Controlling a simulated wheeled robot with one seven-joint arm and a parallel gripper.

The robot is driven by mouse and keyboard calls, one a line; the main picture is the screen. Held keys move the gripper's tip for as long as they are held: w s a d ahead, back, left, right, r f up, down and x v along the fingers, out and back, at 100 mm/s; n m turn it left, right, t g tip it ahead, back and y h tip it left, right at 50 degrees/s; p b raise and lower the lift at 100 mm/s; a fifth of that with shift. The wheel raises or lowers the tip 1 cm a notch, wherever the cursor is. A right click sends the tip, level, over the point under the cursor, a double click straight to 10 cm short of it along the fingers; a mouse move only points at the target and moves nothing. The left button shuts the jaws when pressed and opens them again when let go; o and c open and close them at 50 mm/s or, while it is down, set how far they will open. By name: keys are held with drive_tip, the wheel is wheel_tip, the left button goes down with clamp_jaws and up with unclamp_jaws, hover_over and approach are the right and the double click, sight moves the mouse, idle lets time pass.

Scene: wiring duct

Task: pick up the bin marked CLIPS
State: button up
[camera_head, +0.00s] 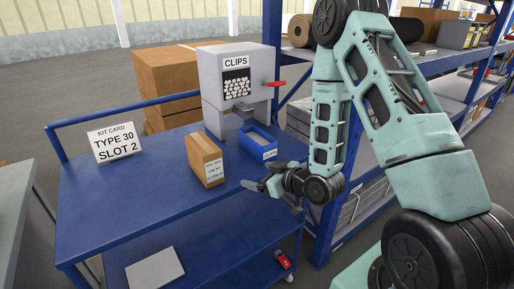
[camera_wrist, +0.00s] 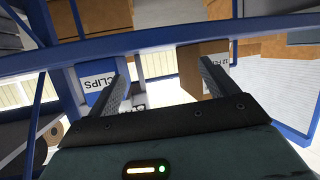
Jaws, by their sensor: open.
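The blue bin (camera_head: 258,142) stands on the blue cart top, under the spout of a grey dispenser (camera_head: 212,75) that also carries a CLIPS sign. The bin's front has a white label, which reads CLIPS upside down in the wrist view (camera_wrist: 98,82). My gripper (camera_head: 256,186) is open and empty over the cart's right side, in front of the bin and apart from it. In the wrist view my two fingers (camera_wrist: 163,64) are spread wide, with the bin beside and beyond the left finger, which hides part of it. The bin's contents cannot be made out.
A cardboard box (camera_head: 205,160) stands left of the bin; it also shows by the right finger in the wrist view (camera_wrist: 206,55). A kit card (camera_head: 115,141) reads TYPE 30 SLOT 2. The dispenser has a red lever (camera_head: 276,84). Blue shelving (camera_head: 330,215) borders the right.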

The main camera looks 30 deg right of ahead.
drive_tip(key=s+d+m+t+h, duration=0.3)
drive_tip(key=s+d+t, duration=0.1)
drive_tip(key=d, duration=0.5)
drive_tip(key=b, duration=0.3)
approach(261, 144)
drive_tip(key=shift+t, duration=0.3)
drive_tip(key=w+a+r, duration=0.2)
drive_tip(key=w, duration=0.1)
drive_tip(key=w+a, duration=0.1)
drive_tip(key=w, duration=0.1)
drive_tip(key=shift+r, duration=0.4)
drive_tip(key=shift+w+f, duration=0.1)
drive_tip(key=shift+w, duration=0.35)
drive_tip(key=c, duration=1.2)
drive_tip(key=shift+c, duration=0.2)
